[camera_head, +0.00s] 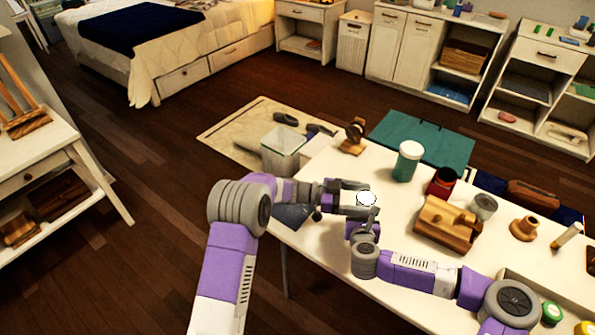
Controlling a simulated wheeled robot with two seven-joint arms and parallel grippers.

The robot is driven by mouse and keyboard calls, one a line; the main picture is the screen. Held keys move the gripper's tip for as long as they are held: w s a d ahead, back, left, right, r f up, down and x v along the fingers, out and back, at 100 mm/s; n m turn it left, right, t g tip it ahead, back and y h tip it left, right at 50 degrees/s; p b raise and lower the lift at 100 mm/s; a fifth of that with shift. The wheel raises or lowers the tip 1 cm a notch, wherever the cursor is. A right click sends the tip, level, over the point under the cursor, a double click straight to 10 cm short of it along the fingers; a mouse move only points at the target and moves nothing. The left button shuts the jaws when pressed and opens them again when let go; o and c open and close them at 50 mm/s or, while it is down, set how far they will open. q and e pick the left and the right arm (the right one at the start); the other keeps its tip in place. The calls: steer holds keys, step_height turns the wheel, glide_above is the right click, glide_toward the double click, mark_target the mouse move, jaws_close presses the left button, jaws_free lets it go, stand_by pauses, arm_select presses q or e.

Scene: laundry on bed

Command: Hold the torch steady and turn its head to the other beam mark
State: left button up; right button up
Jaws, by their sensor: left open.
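A small object with a bright white round top (366,198), which looks like the torch, is at the near left part of the white table. Most of its body is hidden by my grippers, and its beam marks cannot be made out. My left gripper (357,197) comes in from the left. It is open, with one finger on the far side of the white top and one on the near side. My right gripper (368,221) is just below the white top, close to the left fingers. Its fingertips are partly hidden, so I cannot tell whether they touch the torch.
On the white table (325,250) stand a green jar with a white lid (406,162), a dark red pot (441,182), a wooden block holder (446,224), a grey round item (484,206) and a wooden stand (353,137). A clear bin (284,150) is beyond the table's left end.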

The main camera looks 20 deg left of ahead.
arm_select(q)
steer(key=m+g, duration=0.1)
steer(key=g, duration=0.1)
steer(key=shift+w+f+m+g, duration=0.1)
steer(key=shift+w+m+g, duration=0.05)
steer(key=shift+m+g, duration=0.25)
steer(key=a, duration=1.2)
steer(key=w+a+n+t, duration=0.4)
steer(key=w+n+t, duration=0.4)
steer(key=n+t, duration=0.75)
steer(key=shift+w+a+f+n+t+y, duration=0.35)
steer(key=shift+a+f+n+t+y, duration=0.5)
steer(key=shift+n+y, duration=2.35)
steer(key=shift+w+a+f+n+t+y, duration=0.45)
steer(key=shift+a+f+n+y, duration=0.6)
steer(key=shift+n+y, duration=2.2)
steer(key=shift+w+a+f+n+t+y, duration=0.3)
steer(key=shift+a+f+n+t+y, duration=0.55)
steer(key=shift+n+y, duration=2.35)
steer(key=shift+f+n+h, duration=0.1)
steer(key=shift+n+h, duration=0.8)
steer(key=shift+h, duration=0.05)
